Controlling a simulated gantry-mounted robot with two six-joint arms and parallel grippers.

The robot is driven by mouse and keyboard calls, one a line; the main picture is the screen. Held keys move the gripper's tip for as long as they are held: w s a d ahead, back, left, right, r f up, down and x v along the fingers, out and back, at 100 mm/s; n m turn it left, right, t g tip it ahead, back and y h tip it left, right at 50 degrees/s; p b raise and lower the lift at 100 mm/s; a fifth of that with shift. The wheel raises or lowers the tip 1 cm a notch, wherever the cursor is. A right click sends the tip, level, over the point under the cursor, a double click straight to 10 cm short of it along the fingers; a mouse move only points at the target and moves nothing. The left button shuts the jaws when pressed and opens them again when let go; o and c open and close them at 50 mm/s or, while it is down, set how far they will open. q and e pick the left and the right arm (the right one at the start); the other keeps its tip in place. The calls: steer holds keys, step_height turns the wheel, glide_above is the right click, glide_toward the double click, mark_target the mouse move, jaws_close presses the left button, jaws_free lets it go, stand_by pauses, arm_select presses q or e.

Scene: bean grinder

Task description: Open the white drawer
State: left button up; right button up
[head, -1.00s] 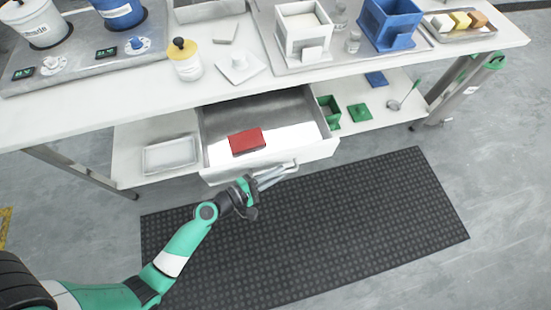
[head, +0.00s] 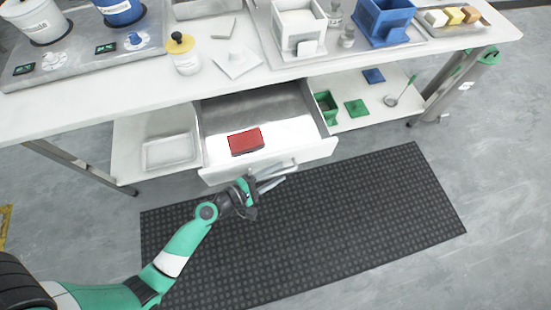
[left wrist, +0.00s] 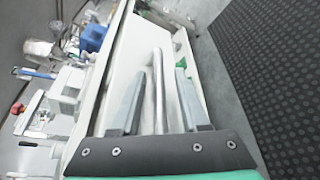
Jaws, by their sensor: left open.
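The white drawer (head: 312,154) is pulled out from under the table, and its inside shows. A red box (head: 245,141) lies in it near the front. The drawer's metal handle (head: 289,167) sticks out from its front panel. My left gripper (head: 279,177) is at the handle with its jaws open. In the left wrist view the handle bar (left wrist: 158,90) runs between the two spread fingers of my left gripper (left wrist: 161,78). I cannot tell whether a finger touches the bar. My right gripper is not in view.
The white table (head: 100,100) carries pots, a yellow-lidded jar (head: 183,58), a white box and a blue box (head: 385,25). A lower shelf (head: 365,115) holds green parts and a tray (head: 169,151). A black mat (head: 330,220) covers the floor in front, which is clear.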

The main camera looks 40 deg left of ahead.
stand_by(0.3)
arm_select(q)
steer(key=p+v, duration=0.1)
steer(key=v, duration=1)
steer(key=shift+s, duration=0.35)
steer(key=shift+r, duration=0.15)
